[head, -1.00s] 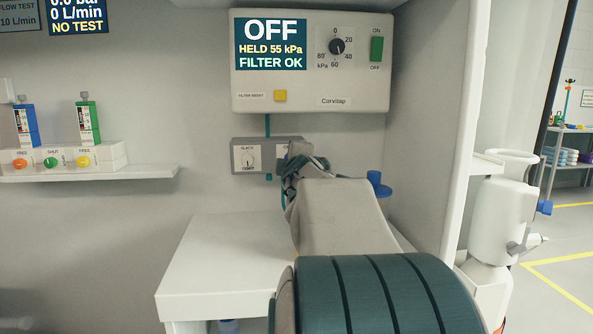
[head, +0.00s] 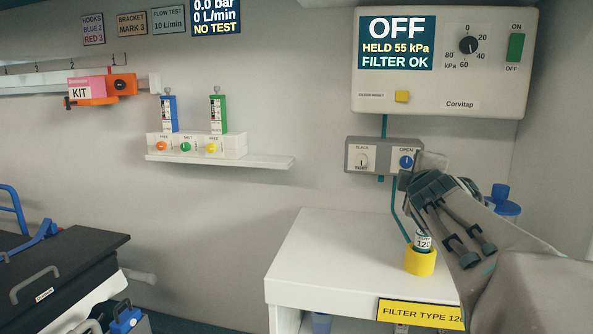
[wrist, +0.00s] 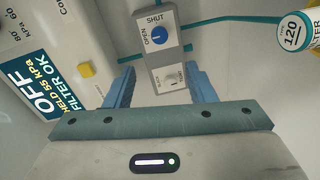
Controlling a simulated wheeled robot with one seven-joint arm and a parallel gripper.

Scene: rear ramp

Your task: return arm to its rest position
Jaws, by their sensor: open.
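The box's blue knob (head: 406,162) now shows clear of the fingers, under an OPEN label. My forearm runs from the gripper down to the lower right corner of the head view.
The Corvitap panel (head: 440,103) above reads OFF, HELD 55 kPa, FILTER OK. A yellow-based canister (head: 420,262) marked 120 stands on the white cabinet (head: 325,250), close to my arm. A blue-capped item (head: 503,205) is partly behind my arm. A dark stretcher (head: 60,265) is left.

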